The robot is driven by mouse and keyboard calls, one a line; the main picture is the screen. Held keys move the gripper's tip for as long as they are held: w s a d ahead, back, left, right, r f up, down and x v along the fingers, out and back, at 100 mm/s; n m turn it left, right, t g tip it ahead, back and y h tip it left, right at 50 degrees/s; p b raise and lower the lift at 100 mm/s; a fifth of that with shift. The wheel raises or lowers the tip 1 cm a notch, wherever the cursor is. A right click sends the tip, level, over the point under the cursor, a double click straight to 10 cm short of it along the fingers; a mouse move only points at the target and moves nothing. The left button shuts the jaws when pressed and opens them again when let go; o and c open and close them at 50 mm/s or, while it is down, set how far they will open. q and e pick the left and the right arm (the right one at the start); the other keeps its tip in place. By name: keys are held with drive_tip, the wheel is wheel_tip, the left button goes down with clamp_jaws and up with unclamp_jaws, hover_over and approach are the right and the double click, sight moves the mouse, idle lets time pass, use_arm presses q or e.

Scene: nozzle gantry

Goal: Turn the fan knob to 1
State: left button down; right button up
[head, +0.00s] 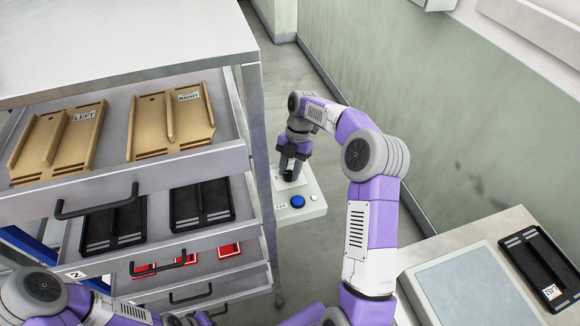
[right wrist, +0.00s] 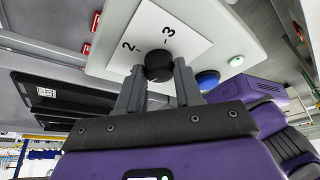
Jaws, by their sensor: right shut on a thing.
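The fan knob (right wrist: 158,64) is a small round black knob on a white plate (right wrist: 190,30) with printed marks. In the right wrist view a "2" is left of the knob and a "3" above right of it; no "1" shows, and I cannot tell where the knob points. My right gripper (right wrist: 159,80) is shut on the knob, a finger on each side. In the head view my right gripper (head: 289,172) reaches down onto the control box (head: 312,207) and mostly hides the knob. My left arm shows at the bottom left; its gripper is not in view.
A blue button (head: 297,201) and a small white button (head: 313,197) are on the box near my right gripper. The box is beside a drawer cabinet (head: 250,100) with open drawers holding trays. A bench (head: 420,258) with a black tray (head: 540,262) is at the right.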

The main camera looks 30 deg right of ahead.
idle(0.4)
drive_tip(key=o, duration=1)
drive_tip(key=p+v, duration=0.1)
drive_tip(key=v, duration=0.6)
drive_tip(key=shift+r, duration=0.2)
